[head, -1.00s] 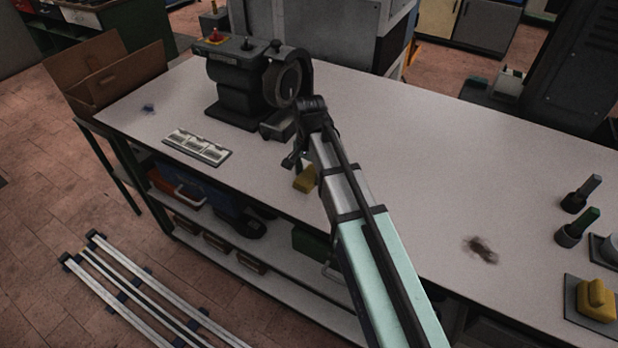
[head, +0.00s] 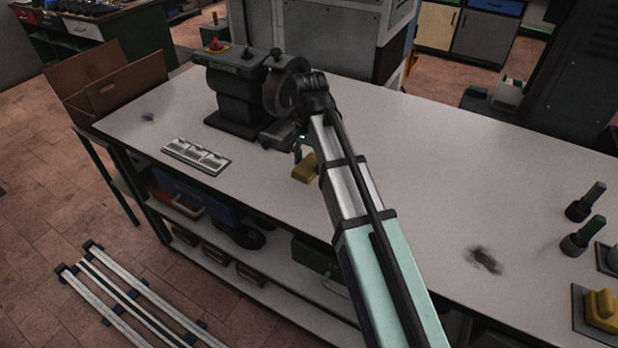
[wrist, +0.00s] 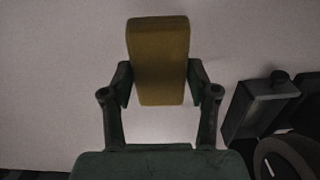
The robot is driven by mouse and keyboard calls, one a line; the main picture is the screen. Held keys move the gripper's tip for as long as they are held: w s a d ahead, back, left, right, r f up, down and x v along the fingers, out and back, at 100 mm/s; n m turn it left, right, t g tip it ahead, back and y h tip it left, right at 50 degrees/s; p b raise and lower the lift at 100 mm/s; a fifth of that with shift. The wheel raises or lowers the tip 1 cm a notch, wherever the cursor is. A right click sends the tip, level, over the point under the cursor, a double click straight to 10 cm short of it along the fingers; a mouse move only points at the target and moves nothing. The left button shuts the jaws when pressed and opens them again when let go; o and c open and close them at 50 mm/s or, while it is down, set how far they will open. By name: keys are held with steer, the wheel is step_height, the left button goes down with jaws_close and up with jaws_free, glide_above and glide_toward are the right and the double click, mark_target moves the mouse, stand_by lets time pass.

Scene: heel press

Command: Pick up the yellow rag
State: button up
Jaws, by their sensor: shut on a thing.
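The yellow rag (head: 305,167) is a plain, block-like yellow piece by the front part of the bench, beside my forearm in the head view. In the wrist view the rag (wrist: 158,60) stands between my two dark fingers, which press on its sides near its lower end. My gripper (wrist: 160,88) is shut on it. In the head view my gripper (head: 300,150) is mostly hidden behind my arm. I cannot tell how far the rag is above the bench top.
A dark press machine (head: 238,92) stands just behind my gripper. A light tray (head: 195,157) lies to the left. At the right are a dark smudge (head: 484,260), two dark tools and another yellow thing (head: 602,310) on a grey pad. The bench (head: 420,180) is clear between.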

mark_target(309, 163)
step_height(309, 163, up, 12)
stand_by(0.3)
